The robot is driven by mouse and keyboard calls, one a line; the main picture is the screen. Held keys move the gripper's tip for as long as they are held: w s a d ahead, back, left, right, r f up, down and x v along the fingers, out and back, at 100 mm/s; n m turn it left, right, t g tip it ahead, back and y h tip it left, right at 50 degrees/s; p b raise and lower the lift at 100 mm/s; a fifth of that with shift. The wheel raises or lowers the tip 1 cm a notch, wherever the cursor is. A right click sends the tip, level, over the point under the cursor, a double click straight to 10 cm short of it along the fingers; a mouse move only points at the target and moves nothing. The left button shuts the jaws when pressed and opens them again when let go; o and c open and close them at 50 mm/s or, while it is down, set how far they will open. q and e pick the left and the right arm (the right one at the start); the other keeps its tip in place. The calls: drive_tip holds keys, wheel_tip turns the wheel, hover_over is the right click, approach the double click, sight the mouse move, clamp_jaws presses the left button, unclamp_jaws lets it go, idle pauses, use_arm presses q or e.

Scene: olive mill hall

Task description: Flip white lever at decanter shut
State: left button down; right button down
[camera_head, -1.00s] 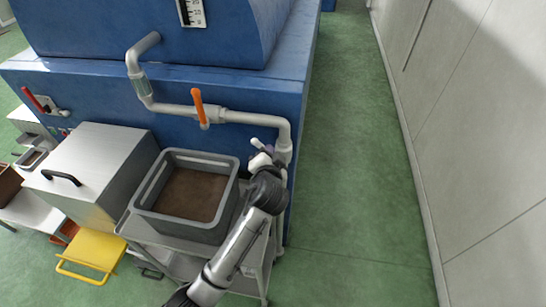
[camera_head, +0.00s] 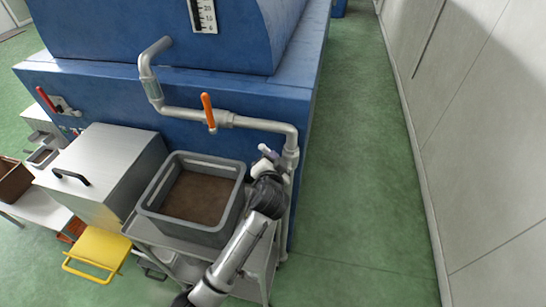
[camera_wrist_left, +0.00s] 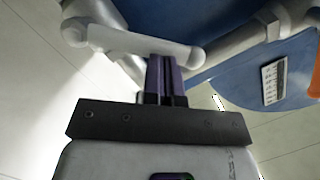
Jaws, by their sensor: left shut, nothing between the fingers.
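The white lever (camera_head: 266,150) sits on the grey pipe at the right corner of the blue decanter (camera_head: 232,97). In the left wrist view the lever (camera_wrist_left: 130,42) is a pale bar lying crosswise, slightly tilted, with rounded ends. My left gripper (camera_head: 268,157) is at the lever, its arm coming up from below. In the wrist view its purple fingers (camera_wrist_left: 163,62) are shut with nothing between them. Their tips meet the lever's near edge in the picture, nearer its right end; I cannot tell whether they touch. My right gripper is out of view.
An orange-handled valve (camera_head: 208,111) sits on the pipe left of the lever. A grey crate (camera_head: 213,236) with brown contents stands on a cart left of my arm. A steel box (camera_head: 110,160) and yellow step (camera_head: 97,248) are farther left. The green floor (camera_head: 350,180) at right is clear.

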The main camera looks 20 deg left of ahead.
use_arm(q)
drive_tip(key=shift+a+f+n+p, duration=0.2)
drive_tip(key=shift+a+n+p, duration=0.05)
drive_tip(key=shift+n+p, duration=0.2)
drive_tip(key=shift+s+a+f+n+h+p, duration=0.15)
drive_tip(key=shift+a+f+n+h+p, duration=0.45)
drive_tip(key=shift+n+p, duration=0.4)
drive_tip(key=shift+s+a+f+n+h+p, duration=0.1)
drive_tip(key=shift+a+f+n+h+p, duration=0.3)
drive_tip(key=shift+a+f+n+p, duration=0.45)
drive_tip(key=shift+d, duration=0.25)
drive_tip(key=shift+r, duration=0.1)
drive_tip(key=r+p+v, duration=0.1)
drive_tip(key=p+v, duration=0.2)
drive_tip(key=v, duration=0.3)
drive_tip(key=w+d+r+p+v, duration=0.1)
drive_tip(key=p+v, duration=0.1)
drive_tip(key=v, duration=0.4)
drive_tip(key=shift+s+d+r+p, duration=0.2)
drive_tip(key=shift+s+r+p, duration=0.2)
